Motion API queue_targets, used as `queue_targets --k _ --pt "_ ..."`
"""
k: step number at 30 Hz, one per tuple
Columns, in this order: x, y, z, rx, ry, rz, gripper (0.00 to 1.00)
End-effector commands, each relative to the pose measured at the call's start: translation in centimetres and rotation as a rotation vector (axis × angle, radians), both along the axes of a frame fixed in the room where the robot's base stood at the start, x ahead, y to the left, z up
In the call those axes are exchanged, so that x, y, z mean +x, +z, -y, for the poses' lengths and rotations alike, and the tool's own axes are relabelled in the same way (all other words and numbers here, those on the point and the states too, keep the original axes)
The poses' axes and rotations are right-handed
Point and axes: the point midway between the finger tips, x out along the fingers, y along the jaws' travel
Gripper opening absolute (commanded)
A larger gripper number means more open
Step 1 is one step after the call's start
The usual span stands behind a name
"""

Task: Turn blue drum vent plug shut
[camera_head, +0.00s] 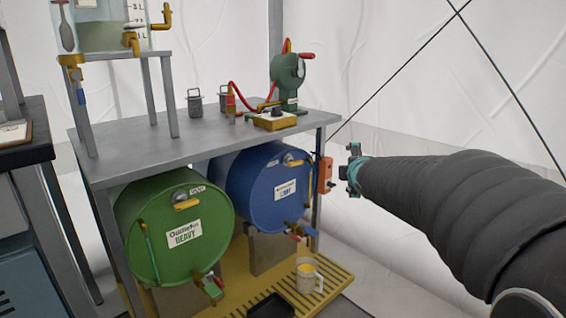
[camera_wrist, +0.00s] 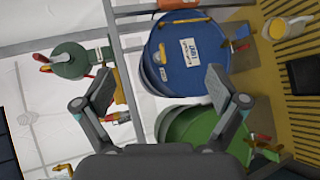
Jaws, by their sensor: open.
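The blue drum (camera_head: 245,190) lies on its side under the bench, its labelled front facing out. It also shows in the wrist view (camera_wrist: 205,65). The vent plug (camera_wrist: 163,54) has a yellow bar handle, high on the drum face on the bench side of the label. In the head view the plug (camera_head: 292,162) is small, so its exact turn is unclear. My gripper (camera_head: 354,170) is to the right of the drum, apart from it. In the wrist view my gripper (camera_wrist: 160,88) has its fingers wide apart, with nothing between them.
A green drum (camera_head: 165,235) lies left of the blue one. An orange box (camera_head: 325,174) is on the bench's right leg, near my gripper. A tap (camera_head: 300,232) sticks out low on the blue drum. A mug (camera_head: 308,275) stands on the yellow grating (camera_head: 335,276).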

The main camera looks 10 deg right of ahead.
Motion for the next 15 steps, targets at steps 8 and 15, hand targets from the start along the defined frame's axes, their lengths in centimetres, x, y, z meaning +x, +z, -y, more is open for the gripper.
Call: queue_targets --k 8,15 --pt "11.1 -0.5 0.7 -0.558 0.354 0.167 0.96" --pt "16.9 -4.6 0.3 -1.000 0.641 0.367 0.96"
